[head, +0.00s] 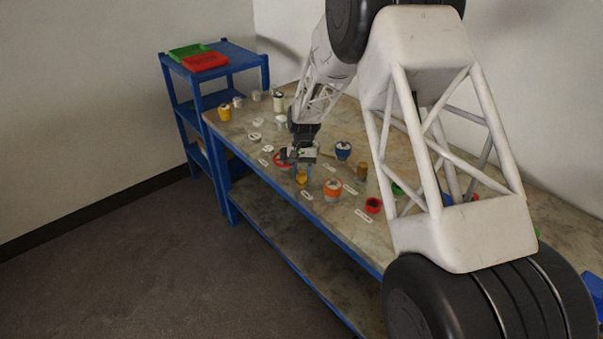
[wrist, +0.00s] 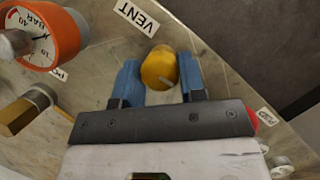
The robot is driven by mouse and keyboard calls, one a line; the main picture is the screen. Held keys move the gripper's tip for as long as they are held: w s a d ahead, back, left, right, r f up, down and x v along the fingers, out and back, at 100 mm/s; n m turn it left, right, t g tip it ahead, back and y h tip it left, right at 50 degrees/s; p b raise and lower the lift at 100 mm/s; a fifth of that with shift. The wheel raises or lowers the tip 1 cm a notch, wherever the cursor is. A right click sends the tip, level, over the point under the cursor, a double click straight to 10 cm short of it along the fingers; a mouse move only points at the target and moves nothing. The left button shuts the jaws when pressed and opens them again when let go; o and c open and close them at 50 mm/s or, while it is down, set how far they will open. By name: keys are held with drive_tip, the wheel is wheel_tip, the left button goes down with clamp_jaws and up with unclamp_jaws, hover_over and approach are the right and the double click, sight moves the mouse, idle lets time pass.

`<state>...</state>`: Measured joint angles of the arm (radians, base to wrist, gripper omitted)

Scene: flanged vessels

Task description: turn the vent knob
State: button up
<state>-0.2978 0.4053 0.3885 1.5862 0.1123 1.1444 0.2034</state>
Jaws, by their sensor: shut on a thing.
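The vent knob (wrist: 159,69) is a round yellow knob with a pale pointer line, beside a white label reading VENT (wrist: 136,17) in the wrist view. My gripper (wrist: 159,75) has its two blue fingers on either side of the knob and is shut on it. In the head view the yellow knob (head: 301,178) shows just below my gripper (head: 302,168), near the front edge of the bench. The side of the knob away from the wrist camera is hidden.
An orange-rimmed gauge (wrist: 40,38) stands close to the knob, and a brass-coloured handle (wrist: 16,116) lies nearer my wrist. In the head view, a blue knob (head: 343,149), a red cup-like part (head: 373,205) and several vessels stand on the bench (head: 240,137). Floor is open in front.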

drive_tip(key=shift+m, duration=0.3)
drive_tip(key=o, duration=0.9)
drive_tip(key=v, duration=0.7)
drive_tip(key=shift+r, duration=0.4)
drive_tip(key=shift+w+d, duration=0.1)
drive_tip(key=shift+w, duration=0.05)
